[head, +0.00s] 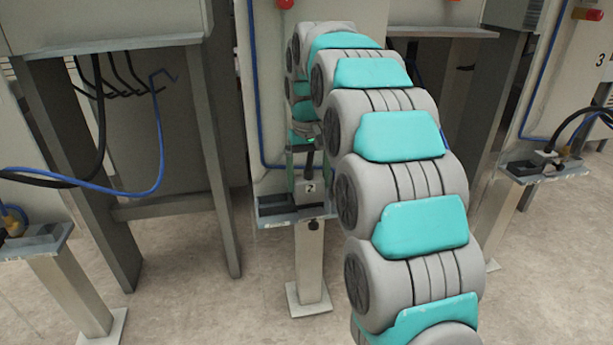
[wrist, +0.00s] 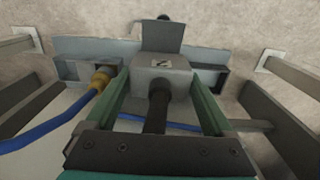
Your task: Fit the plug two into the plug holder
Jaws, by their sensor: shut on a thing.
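Plug two (wrist: 163,72) is a grey block marked "2" with a thick black cable at its near end. It also shows in the head view (head: 309,187). My gripper (wrist: 160,78) has its green fingers shut on the block's two sides. The plug holder (wrist: 100,46) is a blue-grey tray on a post, and it also shows in the head view (head: 272,208). The plug is at the middle of the holder, between its left and right slots. I cannot tell whether it is seated or just above. In the head view my arm hides part of the gripper.
A yellow connector (wrist: 100,80) on a blue cable (wrist: 45,130) sits in the holder's left slot in the wrist view. The right slot (wrist: 210,78) looks empty. Similar holders stand at the far left (head: 38,240) and right (head: 545,170). Metal frame legs (head: 208,150) stand nearby.

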